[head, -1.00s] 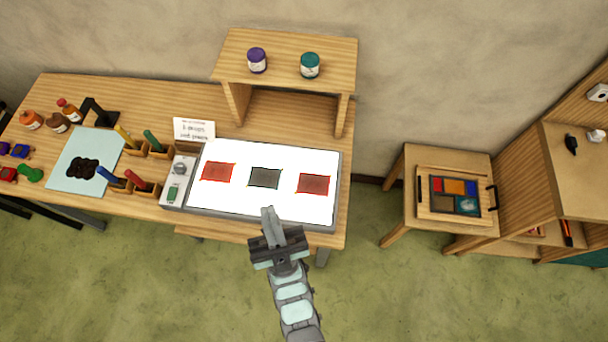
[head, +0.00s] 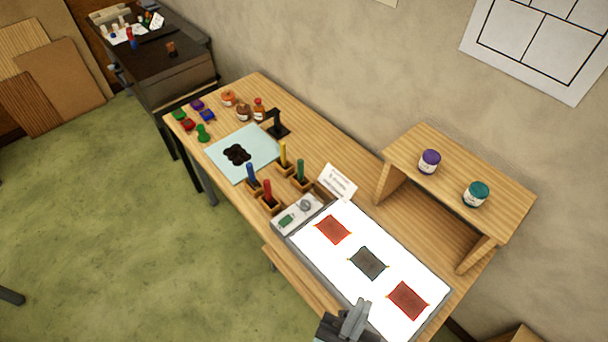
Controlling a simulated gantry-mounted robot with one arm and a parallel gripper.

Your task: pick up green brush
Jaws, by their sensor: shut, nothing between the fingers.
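The green brush (head: 300,170) stands upright in a small wooden holder (head: 302,183) on the wooden table, just left of the white card. A yellow brush (head: 282,154), a blue brush (head: 251,174) and a red brush (head: 267,190) stand in similar holders beside it. My gripper (head: 358,312) is at the bottom edge of the view, by the front of the lit white panel (head: 345,262). It is shut and empty, well to the lower right of the green brush. Only its fingers and part of its body show.
The panel carries two red pieces and one dark piece. A control box (head: 298,214) adjoins its left end. A raised shelf (head: 455,178) with a purple jar (head: 429,161) and a teal jar (head: 476,193) stands behind. A black stand (head: 276,124), bottles and a blue mat (head: 265,145) are farther left.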

